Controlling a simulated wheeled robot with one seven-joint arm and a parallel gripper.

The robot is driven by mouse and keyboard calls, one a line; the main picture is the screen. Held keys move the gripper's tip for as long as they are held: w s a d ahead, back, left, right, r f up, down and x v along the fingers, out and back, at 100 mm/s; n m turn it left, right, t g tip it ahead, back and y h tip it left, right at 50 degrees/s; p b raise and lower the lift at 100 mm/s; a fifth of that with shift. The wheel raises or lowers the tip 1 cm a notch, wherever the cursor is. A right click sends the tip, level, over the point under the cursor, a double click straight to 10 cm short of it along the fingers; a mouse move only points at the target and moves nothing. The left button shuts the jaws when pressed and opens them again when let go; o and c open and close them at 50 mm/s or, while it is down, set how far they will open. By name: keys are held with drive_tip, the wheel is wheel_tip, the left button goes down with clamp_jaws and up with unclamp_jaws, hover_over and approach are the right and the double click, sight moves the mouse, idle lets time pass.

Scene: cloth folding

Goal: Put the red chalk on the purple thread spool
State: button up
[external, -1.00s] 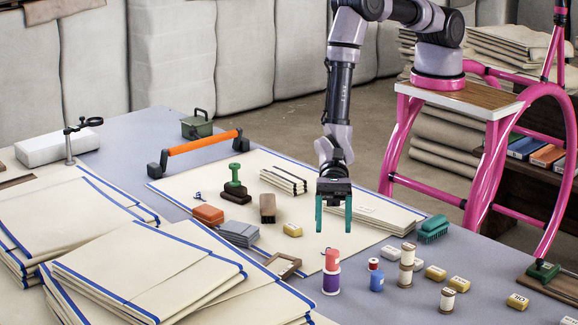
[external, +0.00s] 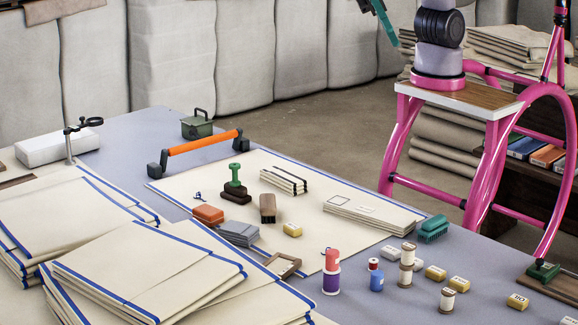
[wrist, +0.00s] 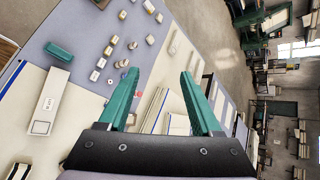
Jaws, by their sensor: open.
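The red chalk (external: 332,260), a short cylinder, sits upright on top of the purple thread spool (external: 331,281) near the table's front edge in the external view. It looks to rest there on its own, with nothing holding it. My gripper (wrist: 160,72) is open and empty in the wrist view, with its teal fingers apart. In the external view only part of a teal finger shows at the top edge, high above and well away from the spool.
A blue chalk (external: 377,281), a small red spool (external: 373,264) and several cream spools and blocks stand to the right. A teal brush (external: 433,229) lies behind them. An orange-handled bar (external: 204,142) and folded cloth stacks (external: 140,270) lie to the left.

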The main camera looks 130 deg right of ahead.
drive_tip(key=s+d+r+n+t+h, duration=0.1)
drive_tip(key=s+d+r+n+h, duration=0.2)
drive_tip(key=s+d, duration=0.5)
drive_tip(key=s+d+r+n+t+h, duration=0.2)
drive_tip(key=s+d, duration=0.6)
drive_tip(key=s, duration=0.8)
drive_tip(key=r+n+h, duration=0.1)
drive_tip(key=h, duration=0.1)
drive_tip(key=shift+s+d+r+n+h, duration=0.15)
drive_tip(key=shift+d+r+n+h, duration=0.05)
drive_tip(key=shift+r+n+h, duration=0.2)
